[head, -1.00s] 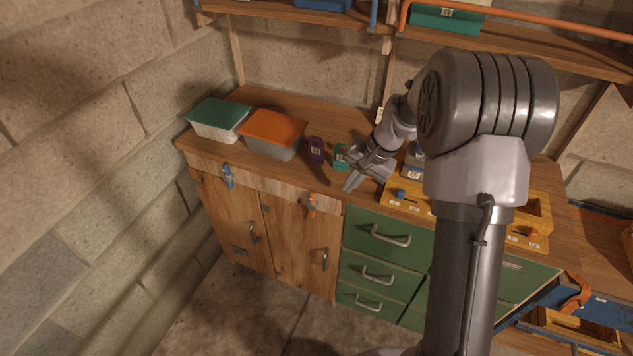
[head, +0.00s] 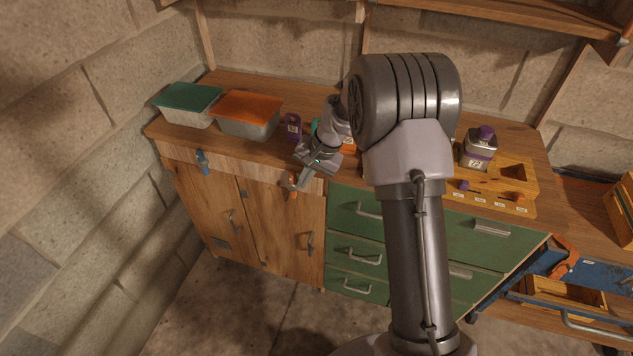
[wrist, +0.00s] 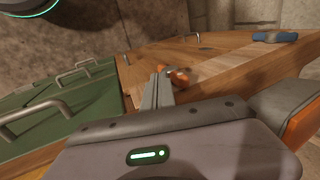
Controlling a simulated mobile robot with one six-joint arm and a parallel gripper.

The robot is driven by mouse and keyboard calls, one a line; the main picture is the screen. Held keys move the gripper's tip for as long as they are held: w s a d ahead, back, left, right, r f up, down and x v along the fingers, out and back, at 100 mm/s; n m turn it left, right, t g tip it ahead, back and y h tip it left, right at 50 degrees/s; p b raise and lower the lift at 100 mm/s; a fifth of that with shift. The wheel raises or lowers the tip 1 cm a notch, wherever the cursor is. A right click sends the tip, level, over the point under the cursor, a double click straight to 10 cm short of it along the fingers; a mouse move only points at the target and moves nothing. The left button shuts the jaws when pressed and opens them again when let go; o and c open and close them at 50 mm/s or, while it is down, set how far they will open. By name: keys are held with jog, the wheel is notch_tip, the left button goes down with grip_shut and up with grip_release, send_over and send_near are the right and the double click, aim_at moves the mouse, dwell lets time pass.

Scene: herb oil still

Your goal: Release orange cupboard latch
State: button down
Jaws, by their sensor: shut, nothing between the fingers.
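The orange latch (head: 292,182) sits on the pale rail at the top of the right cupboard door (head: 284,228), and my gripper partly hides it. My gripper (head: 301,183) is shut and empty, with its fingertips right beside the latch. In the wrist view the shut fingers (wrist: 160,88) reach to the orange latch (wrist: 180,74), which shows just right of their tips. I cannot tell whether they touch it. The latch's exact angle is hard to make out.
A blue latch (head: 202,160) is over the left cupboard door (head: 203,208). Green drawers (head: 355,235) with metal handles adjoin on the right. On the counter stand a green-lidded bin (head: 188,97), an orange-lidded bin (head: 246,107) and a purple block (head: 293,127). The floor in front is clear.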

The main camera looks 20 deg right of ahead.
jog(key=shift+w+a, duration=0.2)
jog(key=shift+a, duration=0.05)
